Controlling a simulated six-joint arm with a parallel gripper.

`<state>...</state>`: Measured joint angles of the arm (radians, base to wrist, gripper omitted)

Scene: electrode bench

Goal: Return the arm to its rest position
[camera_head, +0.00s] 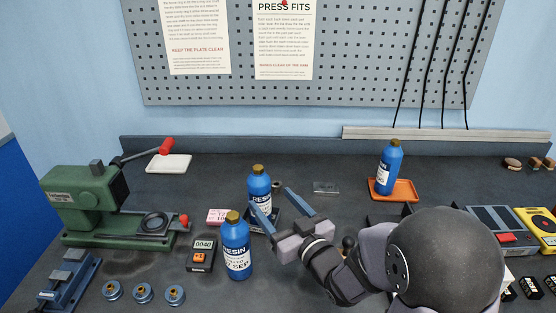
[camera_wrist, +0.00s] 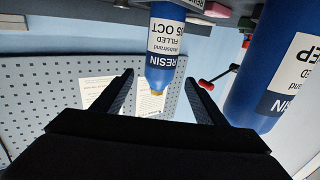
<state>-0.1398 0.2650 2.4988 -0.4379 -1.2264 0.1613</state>
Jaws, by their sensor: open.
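My gripper (camera_head: 271,200) is open and empty, its two blue-grey fingers pointing toward the back of the bench. Just beyond its left finger, a blue resin bottle (camera_head: 259,180) with a gold cap stands upright on a dark base. The wrist view is upside down; there my gripper (camera_wrist: 159,78) has its fingers spread, and a bottle marked OCT (camera_wrist: 165,45) shows in the gap between them. I cannot tell how far the fingers are from it. My arm reaches in from the lower right.
A second resin bottle (camera_head: 236,250) stands close left of my gripper, large in the wrist view (camera_wrist: 280,75). A third bottle (camera_head: 388,165) stands on an orange tray (camera_head: 405,194). A green press (camera_head: 85,205) is left. A grey device (camera_head: 497,228) is right. The back middle is mostly clear.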

